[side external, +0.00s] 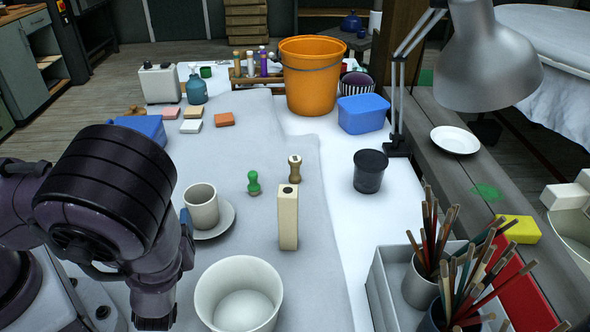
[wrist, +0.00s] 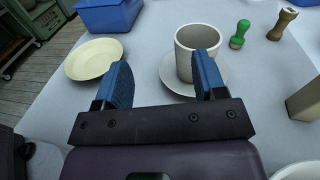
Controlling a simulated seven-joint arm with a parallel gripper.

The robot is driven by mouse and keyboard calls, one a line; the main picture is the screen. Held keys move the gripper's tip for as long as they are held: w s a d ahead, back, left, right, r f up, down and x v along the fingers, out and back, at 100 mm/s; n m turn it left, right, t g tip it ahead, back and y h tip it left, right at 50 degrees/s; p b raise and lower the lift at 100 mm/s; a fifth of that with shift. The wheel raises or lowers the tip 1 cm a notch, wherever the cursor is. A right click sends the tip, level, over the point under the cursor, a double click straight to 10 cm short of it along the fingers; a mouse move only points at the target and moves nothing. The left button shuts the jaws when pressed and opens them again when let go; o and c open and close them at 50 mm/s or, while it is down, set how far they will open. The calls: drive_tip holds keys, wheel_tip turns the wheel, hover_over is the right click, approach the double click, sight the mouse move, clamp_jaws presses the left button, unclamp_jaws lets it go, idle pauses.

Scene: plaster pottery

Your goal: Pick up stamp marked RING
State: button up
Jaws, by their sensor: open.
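Two small stamps stand upright on the grey cloth: a green one (side external: 253,183) and a brown wooden one (side external: 295,168). No RING marking is readable on either. In the wrist view the green stamp (wrist: 240,33) and the brown stamp (wrist: 282,23) are at the upper right, beyond my right finger. My gripper (wrist: 162,68) is open and empty, with blue finger pads apart. In the side view my arm at the left mostly hides it. The stamps stand apart from it.
A grey cup (side external: 201,206) on a saucer (side external: 222,220) lies between my gripper and the stamps. A tall cream block (side external: 288,218) stands just in front of the brown stamp. A white bowl (side external: 238,296) is nearer, and a dark jar (side external: 370,171) stands right. A cream plate (wrist: 93,60) is left.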

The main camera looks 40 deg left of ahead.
drive_tip(key=w+a+r+n+g+h, duration=0.3)
drive_tip(key=w+a+r+n, duration=0.15)
drive_tip(key=w+n, duration=0.5)
drive_tip(key=w+a+r+n+g+h, duration=0.25)
drive_tip(key=w+r+n, duration=0.35)
drive_tip(key=w+n, duration=0.3)
drive_tip(key=n+t+h, duration=0.6)
drive_tip(key=n+t, duration=0.2)
approach(293, 160)
drive_tip(key=x, duration=0.9)
drive_tip(key=shift+w, duration=0.1)
drive_tip(key=c, duration=1)
